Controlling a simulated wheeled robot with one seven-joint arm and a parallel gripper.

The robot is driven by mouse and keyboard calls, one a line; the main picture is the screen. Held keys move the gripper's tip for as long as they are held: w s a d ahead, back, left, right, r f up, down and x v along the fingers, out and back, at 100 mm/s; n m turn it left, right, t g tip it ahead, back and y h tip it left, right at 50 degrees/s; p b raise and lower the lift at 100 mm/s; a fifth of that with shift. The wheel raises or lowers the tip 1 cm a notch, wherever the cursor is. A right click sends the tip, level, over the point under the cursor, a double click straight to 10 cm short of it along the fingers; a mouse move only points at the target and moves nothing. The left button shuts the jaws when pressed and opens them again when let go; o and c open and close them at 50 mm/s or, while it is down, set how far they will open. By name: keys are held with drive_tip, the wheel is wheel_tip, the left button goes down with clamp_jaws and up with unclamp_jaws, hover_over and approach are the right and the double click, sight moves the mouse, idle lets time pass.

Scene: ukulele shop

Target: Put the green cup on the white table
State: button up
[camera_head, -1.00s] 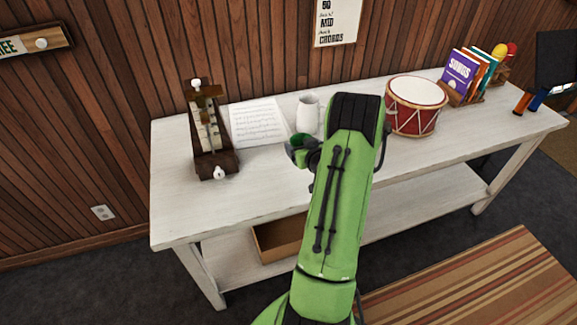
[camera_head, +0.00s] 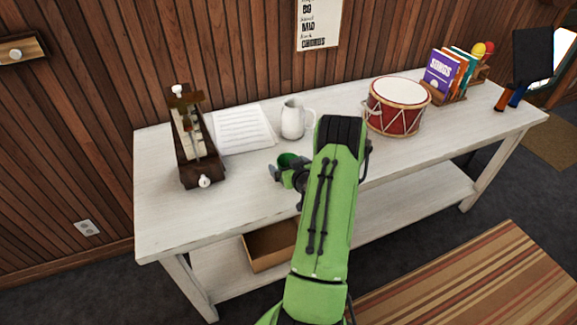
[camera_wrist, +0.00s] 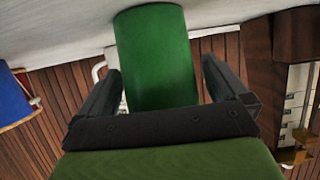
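The green cup (camera_wrist: 157,55) is between the two fingers of my gripper (camera_wrist: 162,85) in the wrist view, slightly tilted in the picture. The near end of the cup is hidden behind the gripper's dark body. In the head view, the cup (camera_head: 287,159) is over the front middle part of the white table (camera_head: 225,210), in front of the white mug, with my gripper (camera_head: 284,168) around it. My arm hides part of the gripper. I cannot tell whether the cup's base touches the tabletop.
A white mug (camera_head: 293,120) stands behind the cup. A red drum (camera_head: 396,107) and books (camera_head: 448,72) stand to the right. The table's front left is clear.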

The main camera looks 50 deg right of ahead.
drive_tip(key=shift+r, duration=0.1)
drive_tip(key=shift+s+a+r, duration=0.1)
drive_tip(key=shift+s+r, duration=0.1)
drive_tip(key=shift+s, duration=0.1)
drive_tip(key=b+v, duration=0.3)
drive_tip(key=v, duration=0.8)
drive_tip(key=w+a+r+n+y, duration=0.2)
drive_tip(key=w+a+n+y, duration=0.1)
drive_tip(key=a, duration=0.4)
drive_tip(key=w+a+r+n+g+y, duration=0.1)
drive_tip(key=w+a+r+n+y, duration=0.15)
drive_tip(key=a, duration=0.55)
drive_tip(key=w+a+r+n+y, duration=0.2)
drive_tip(key=w+a+n+y, duration=0.15)
drive_tip(key=a, duration=0.35)
drive_tip(key=s+a+r+g, duration=0.4)
drive_tip(key=s+a, duration=0.1)
drive_tip(key=a, duration=0.5)
drive_tip(key=s+a+r+m+h, duration=0.1)
drive_tip(key=s+r, duration=0.1)
drive_tip(key=s, duration=0.4)
drive_tip(key=s+a+r+m+g+h, duration=0.1)
drive_tip(key=s+r, duration=0.1)
drive_tip(key=s, duration=0.4)
drive_tip(key=shift+a+r+m, duration=0.35)
drive_tip(key=shift+a+m, duration=0.05)
